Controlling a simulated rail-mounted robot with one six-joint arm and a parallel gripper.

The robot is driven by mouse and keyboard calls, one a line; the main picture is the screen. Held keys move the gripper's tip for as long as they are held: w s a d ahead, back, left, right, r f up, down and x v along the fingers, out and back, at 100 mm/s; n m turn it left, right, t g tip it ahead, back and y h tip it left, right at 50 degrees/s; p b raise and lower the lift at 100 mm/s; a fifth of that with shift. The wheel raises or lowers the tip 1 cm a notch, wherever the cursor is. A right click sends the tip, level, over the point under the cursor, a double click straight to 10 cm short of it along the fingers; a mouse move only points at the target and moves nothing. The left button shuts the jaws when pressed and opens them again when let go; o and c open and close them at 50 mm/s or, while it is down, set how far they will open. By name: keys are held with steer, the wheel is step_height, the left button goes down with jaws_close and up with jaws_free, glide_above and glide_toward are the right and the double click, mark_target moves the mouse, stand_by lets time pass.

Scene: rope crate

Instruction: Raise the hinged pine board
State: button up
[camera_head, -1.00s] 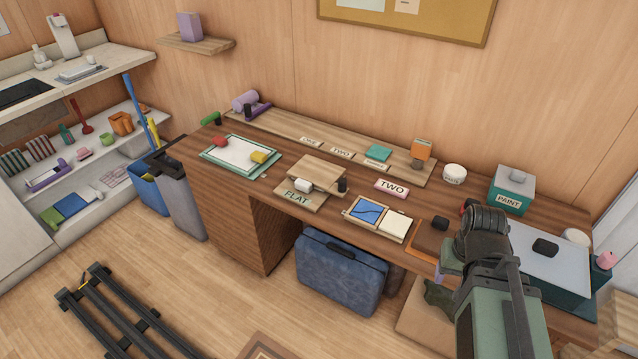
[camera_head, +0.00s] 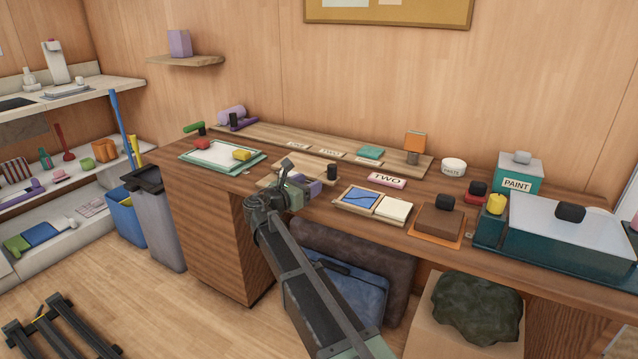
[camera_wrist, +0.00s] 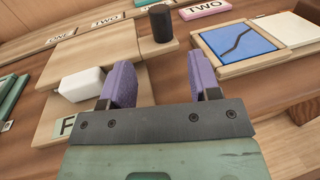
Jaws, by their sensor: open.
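The hinged pine board (camera_head: 290,170) lies low on the desk, partly hidden behind my gripper. In the wrist view, its pale panel (camera_wrist: 98,58) sits on a wider pine base (camera_wrist: 48,120). A white block (camera_wrist: 82,85) is at its near edge and a black knob (camera_wrist: 160,24) stands at its right. The FLAT label on the base is mostly hidden, with only an F showing. My gripper (camera_head: 303,188) is at the board's near side. In the wrist view, its purple fingers (camera_wrist: 162,82) are apart with nothing between them, right of the white block.
A tray with a blue picture panel (camera_head: 357,200) and a cream pad (camera_head: 397,208) lies right of the board. A pink TWO block (camera_head: 387,180) is behind it. A long pine rail (camera_head: 270,137) runs along the back.

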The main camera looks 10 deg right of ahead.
mark_target(329, 173)
steer(key=x, duration=1)
steer(key=shift+w+d, duration=0.1)
steer(key=shift+d, duration=0.15)
steer(key=shift+c, duration=0.5)
jaws_close()
